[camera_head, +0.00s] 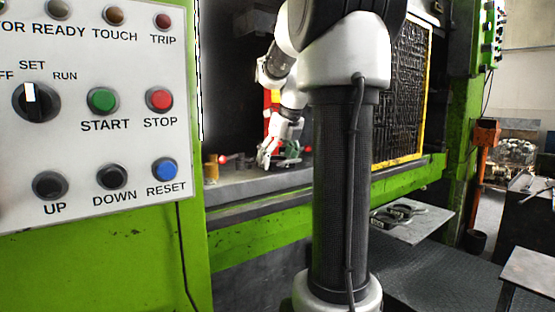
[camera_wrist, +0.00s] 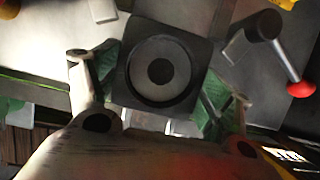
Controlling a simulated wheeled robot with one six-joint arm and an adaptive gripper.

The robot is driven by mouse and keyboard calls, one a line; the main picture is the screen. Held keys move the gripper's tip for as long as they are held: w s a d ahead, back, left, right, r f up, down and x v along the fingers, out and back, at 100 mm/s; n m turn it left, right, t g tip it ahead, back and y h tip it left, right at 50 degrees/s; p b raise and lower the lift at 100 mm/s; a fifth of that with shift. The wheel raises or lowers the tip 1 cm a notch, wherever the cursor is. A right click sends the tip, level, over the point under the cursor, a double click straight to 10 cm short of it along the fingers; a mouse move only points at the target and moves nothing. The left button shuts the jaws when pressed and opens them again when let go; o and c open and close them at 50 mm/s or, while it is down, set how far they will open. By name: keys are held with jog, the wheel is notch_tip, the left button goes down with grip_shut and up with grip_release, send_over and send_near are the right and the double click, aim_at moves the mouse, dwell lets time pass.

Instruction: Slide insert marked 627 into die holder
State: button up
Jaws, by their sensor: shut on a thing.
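My gripper (camera_wrist: 158,82) is shut on a dark square block with a round ring and a grey centre, the insert (camera_wrist: 122,82). One finger is on each side of it, with green surfaces beside the fingers. No number is readable on the block. In the head view my gripper (camera_head: 276,153) is low over the grey press bed, and the block cannot be made out there. I cannot clearly tell the die holder from the bed around it.
In the head view a brass-coloured cylinder (camera_head: 210,168) and a red knob (camera_head: 224,159) are left of my gripper. The control panel (camera_head: 95,140) is at left.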

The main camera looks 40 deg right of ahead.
jog(key=shift+f, duration=0.25)
dwell(0.6)
jog(key=o, duration=2)
jog(key=shift+o, duration=0.2)
jog(key=shift+f, duration=0.2)
jog(key=shift+r, duration=0.1)
jog(key=v, duration=1.2)
